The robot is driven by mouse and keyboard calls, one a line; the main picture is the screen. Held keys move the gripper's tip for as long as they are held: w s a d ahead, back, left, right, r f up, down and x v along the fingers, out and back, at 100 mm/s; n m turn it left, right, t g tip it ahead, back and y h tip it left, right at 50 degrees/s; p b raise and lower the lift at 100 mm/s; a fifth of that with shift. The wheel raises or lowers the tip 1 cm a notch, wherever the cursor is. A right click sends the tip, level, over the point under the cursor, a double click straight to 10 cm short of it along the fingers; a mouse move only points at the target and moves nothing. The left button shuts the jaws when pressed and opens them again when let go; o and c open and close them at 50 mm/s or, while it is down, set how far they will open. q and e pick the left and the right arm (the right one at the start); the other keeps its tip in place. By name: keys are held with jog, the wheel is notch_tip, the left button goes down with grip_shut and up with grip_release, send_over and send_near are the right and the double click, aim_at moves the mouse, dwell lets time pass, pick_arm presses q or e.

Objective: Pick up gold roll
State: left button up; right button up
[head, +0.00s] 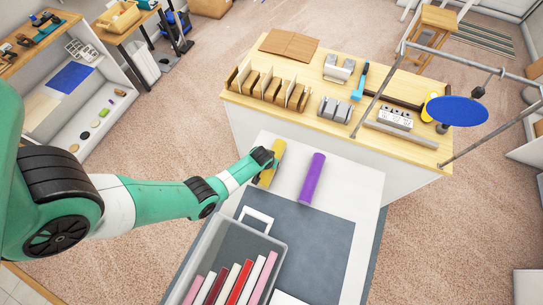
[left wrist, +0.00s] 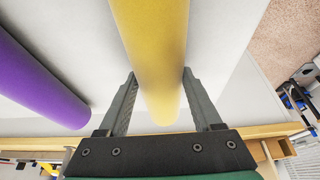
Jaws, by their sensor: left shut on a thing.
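The gold roll (head: 278,152) lies on the white table top in the head view, at the end of my left arm. In the left wrist view the gold roll (left wrist: 155,50) runs between the two fingers of my left gripper (left wrist: 155,105). My left gripper (head: 265,160) is shut on the gold roll, and its fingers are partly hidden in the head view. Whether the roll touches the table cannot be told. My right gripper is not in view.
A purple roll (head: 313,178) lies to the right of the gold roll. A wooden-topped bench (head: 240,98) with holders and tools stands behind.

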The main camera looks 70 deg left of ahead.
pick_arm(q)
jog(key=shift+r, duration=0.1)
jog(key=r+p, duration=0.2)
jog(key=r, duration=0.1)
jog(key=r+p, duration=0.1)
jog(key=p, duration=0.1)
jog(key=shift+d+r, duration=0.35)
jog(key=shift+r, duration=0.05)
jog(key=d+r+p, duration=0.8)
jog(key=d+p, duration=0.3)
jog(key=d, duration=0.2)
jog(key=shift+d, duration=0.2)
